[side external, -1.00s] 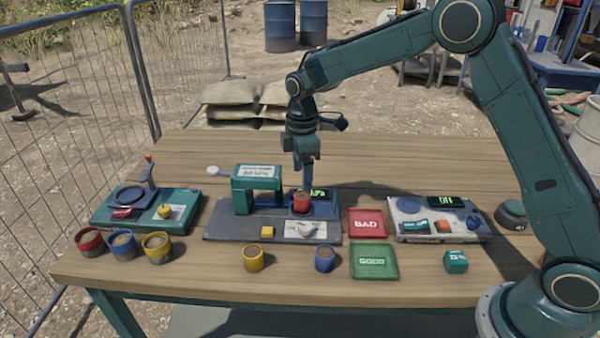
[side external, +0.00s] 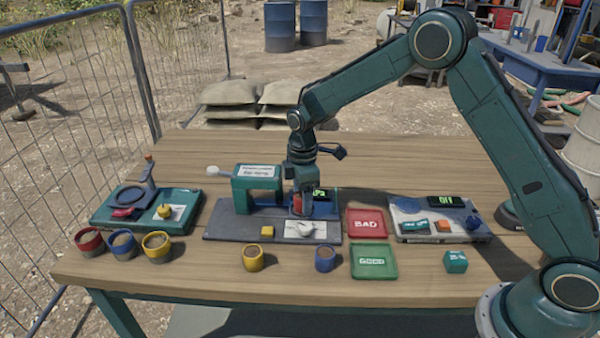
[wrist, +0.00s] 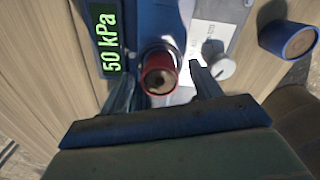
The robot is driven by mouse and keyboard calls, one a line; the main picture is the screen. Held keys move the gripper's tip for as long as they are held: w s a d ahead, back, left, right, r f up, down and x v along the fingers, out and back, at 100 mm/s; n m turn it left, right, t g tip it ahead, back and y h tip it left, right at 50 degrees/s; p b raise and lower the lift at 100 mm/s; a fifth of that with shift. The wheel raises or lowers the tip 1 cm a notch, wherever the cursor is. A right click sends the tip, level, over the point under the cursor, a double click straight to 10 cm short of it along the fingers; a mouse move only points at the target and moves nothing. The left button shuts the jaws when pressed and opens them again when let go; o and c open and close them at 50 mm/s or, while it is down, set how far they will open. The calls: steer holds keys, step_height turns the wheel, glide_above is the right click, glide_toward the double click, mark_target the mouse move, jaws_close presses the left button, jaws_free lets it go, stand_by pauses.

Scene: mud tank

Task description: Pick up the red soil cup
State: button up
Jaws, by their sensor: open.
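The red soil cup (wrist: 160,76) holds brown soil and stands upright on the blue part of the testing device. In the side view only a red sliver of the cup (side external: 297,202) shows behind my fingers. My gripper (side external: 302,210) is pointed down at the cup and is open. In the wrist view its two fingers (wrist: 163,72) stand on the left and right of the cup. I cannot tell whether either finger touches it.
The testing device (side external: 225,226) has a green arch (side external: 256,172) close left of my gripper. A blue cup (side external: 325,259) and a yellow cup (side external: 253,258) stand in front. A red BAD tray (side external: 367,223) and green GOOD tray (side external: 374,262) lie to the right.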

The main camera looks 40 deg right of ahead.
steer(key=shift+f, duration=0.35)
steer(key=c, duration=1.2)
steer(key=shift+r, duration=0.2)
step_height(320, 180, up, 20)
steer(key=shift+f, duration=0.15)
stand_by(0.4)
